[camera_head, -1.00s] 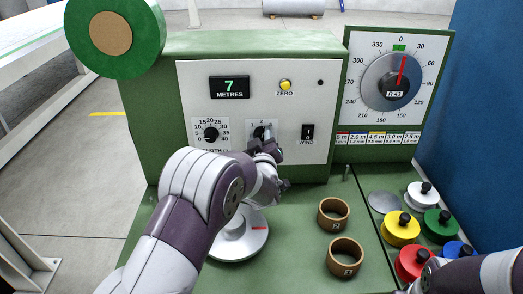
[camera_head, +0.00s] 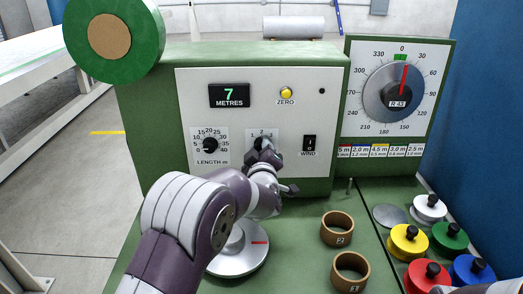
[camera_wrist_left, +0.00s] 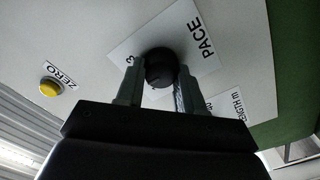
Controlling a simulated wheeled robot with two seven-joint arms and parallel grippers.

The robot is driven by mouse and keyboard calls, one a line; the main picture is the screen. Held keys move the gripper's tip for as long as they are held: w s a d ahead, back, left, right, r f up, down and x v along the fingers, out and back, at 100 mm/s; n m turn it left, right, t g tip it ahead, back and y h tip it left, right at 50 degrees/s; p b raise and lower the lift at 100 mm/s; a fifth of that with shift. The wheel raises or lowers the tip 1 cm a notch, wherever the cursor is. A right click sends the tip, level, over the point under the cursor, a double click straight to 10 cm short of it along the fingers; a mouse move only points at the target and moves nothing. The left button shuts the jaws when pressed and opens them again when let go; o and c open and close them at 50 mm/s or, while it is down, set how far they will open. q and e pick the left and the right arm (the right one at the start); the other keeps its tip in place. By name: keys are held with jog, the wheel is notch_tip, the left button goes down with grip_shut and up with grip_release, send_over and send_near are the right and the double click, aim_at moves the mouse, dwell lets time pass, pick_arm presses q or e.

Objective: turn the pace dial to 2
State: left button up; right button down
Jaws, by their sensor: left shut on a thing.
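The pace dial is a black round knob on a white label on the panel. It shows in the left wrist view (camera_wrist_left: 160,67), with "PACE" and a "3" printed beside it. In the head view its label (camera_head: 262,134) shows 1, 2 and 3, but my gripper covers most of the knob. My left gripper (camera_wrist_left: 160,80) is shut on the dial, one finger on each side. It also shows in the head view (camera_head: 264,150). The dial's pointer is hidden, so its setting cannot be told.
The length dial (camera_head: 210,145), yellow zero button (camera_head: 286,92) and wind switch (camera_head: 309,145) are close by on the panel. A disc scale (camera_head: 394,90) is at right.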

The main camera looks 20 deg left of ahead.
pick_arm(q)
jog(key=o, duration=1)
jog(key=shift+o, duration=0.2)
jog(key=shift+s, duration=0.1)
jog(key=b+v, duration=0.2)
jog(key=v, duration=1)
jog(key=shift+s, duration=0.35)
jog(key=shift+d, duration=0.1)
